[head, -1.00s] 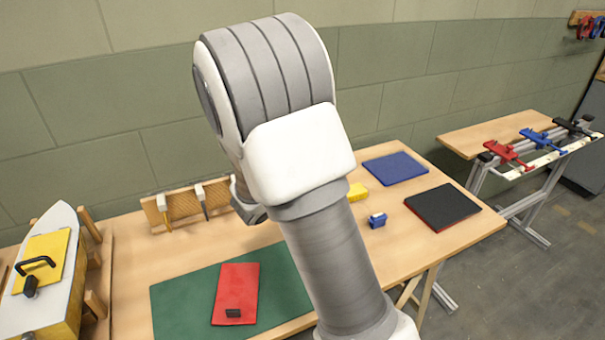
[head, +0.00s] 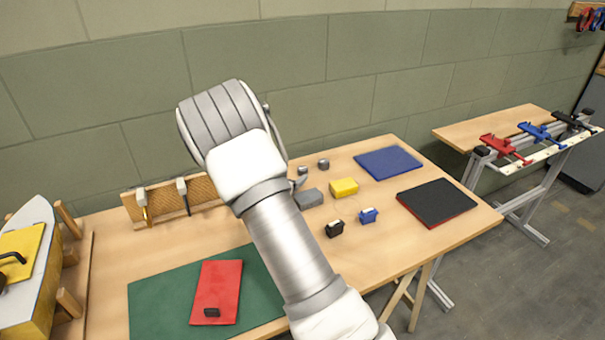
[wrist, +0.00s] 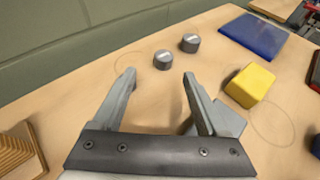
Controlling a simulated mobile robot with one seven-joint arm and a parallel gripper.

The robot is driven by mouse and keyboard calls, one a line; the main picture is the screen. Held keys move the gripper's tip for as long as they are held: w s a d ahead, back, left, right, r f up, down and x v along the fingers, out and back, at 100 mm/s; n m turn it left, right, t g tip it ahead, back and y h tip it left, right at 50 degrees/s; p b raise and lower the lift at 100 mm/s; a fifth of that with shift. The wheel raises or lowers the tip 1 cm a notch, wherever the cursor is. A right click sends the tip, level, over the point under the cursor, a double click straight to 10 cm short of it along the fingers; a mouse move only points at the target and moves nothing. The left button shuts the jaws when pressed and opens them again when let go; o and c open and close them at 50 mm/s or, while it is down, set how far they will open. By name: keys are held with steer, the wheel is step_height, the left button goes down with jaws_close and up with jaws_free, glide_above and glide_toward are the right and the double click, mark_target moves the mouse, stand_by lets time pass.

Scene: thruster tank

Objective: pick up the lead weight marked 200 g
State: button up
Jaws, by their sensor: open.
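Two small dark grey cylindrical weights with pale labels stand side by side on the wooden table, the nearer-left weight (wrist: 163,61) and the farther-right weight (wrist: 190,43). The labels are too small to read, so I cannot tell which is 200 g. In the head view they also show, the left weight (head: 302,170) beside my arm and the right weight (head: 323,164). My gripper (wrist: 158,76) is open and empty, its fingers pointing towards the weights, with the nearer-left one just ahead of the gap. In the head view my arm hides most of the gripper.
A grey block (head: 309,199) lies close by my right finger, with a yellow block (head: 343,187) to its right. Black (head: 335,229) and blue (head: 369,215) small objects stand nearer the front. A blue mat (head: 388,162) lies behind right. A tool rack (head: 160,203) stands at left.

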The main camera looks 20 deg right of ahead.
mark_target(302, 170)
steer(key=x, duration=0.3)
steer(key=b+x, duration=0.1)
steer(key=x, duration=0.3)
steer(key=shift+d+r, duration=0.15)
steer(key=shift+d, duration=0.2)
steer(key=shift+s, duration=0.1)
jaws_close()
